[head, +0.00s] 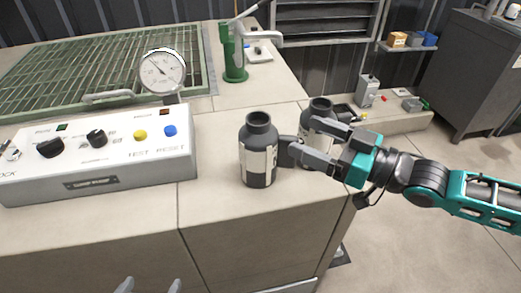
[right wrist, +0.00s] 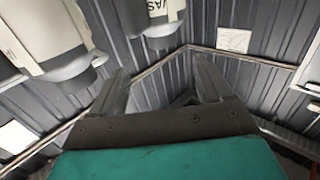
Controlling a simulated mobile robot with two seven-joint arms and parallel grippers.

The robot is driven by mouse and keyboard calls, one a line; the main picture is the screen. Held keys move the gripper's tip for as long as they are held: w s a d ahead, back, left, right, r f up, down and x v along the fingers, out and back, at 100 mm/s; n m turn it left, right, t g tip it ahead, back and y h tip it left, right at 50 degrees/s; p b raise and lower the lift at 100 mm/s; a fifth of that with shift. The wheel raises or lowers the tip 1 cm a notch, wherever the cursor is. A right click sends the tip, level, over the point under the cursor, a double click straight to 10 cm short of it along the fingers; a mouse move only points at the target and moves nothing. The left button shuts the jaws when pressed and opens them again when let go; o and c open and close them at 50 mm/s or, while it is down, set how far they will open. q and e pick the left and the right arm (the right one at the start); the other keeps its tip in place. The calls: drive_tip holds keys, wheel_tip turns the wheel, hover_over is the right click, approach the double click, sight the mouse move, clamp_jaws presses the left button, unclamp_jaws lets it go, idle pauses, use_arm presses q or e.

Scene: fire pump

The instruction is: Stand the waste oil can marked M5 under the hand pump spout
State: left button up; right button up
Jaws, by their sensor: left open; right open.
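Two dark grey cans with white label bands stand upright on the bench in the head view: a left can (head: 258,150) and a right can (head: 320,106). No M5 mark is readable on either. My right gripper (head: 298,138) is open at the right can; its fingers partly cover that can, and one fingertip is close to the left can. The right wrist view shows parts of both cans beyond the open fingers (right wrist: 160,88), with "WAS" on one label.
A control box (head: 95,150) with knobs and buttons is at the left. A gauge (head: 162,72) stands behind it, in front of a green grating (head: 80,75). A small white-and-grey item (head: 260,52) lies near the spout. Bench between cans and pump looks clear.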

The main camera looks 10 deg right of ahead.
sight(248, 118)
drive_tip(key=x, duration=0.7)
drive_tip(key=shift+w+a+f, duration=0.1)
drive_tip(key=shift+w+a, duration=0.1)
drive_tip(key=shift+f+b+x, duration=0.15)
drive_tip(key=shift+x, duration=1.15)
drive_tip(key=shift+f+b+x, duration=0.15)
drive_tip(key=shift+x, duration=1.2)
drive_tip(key=shift+s+a, duration=0.1)
drive_tip(key=shift+s, duration=0.1)
clamp_jaws()
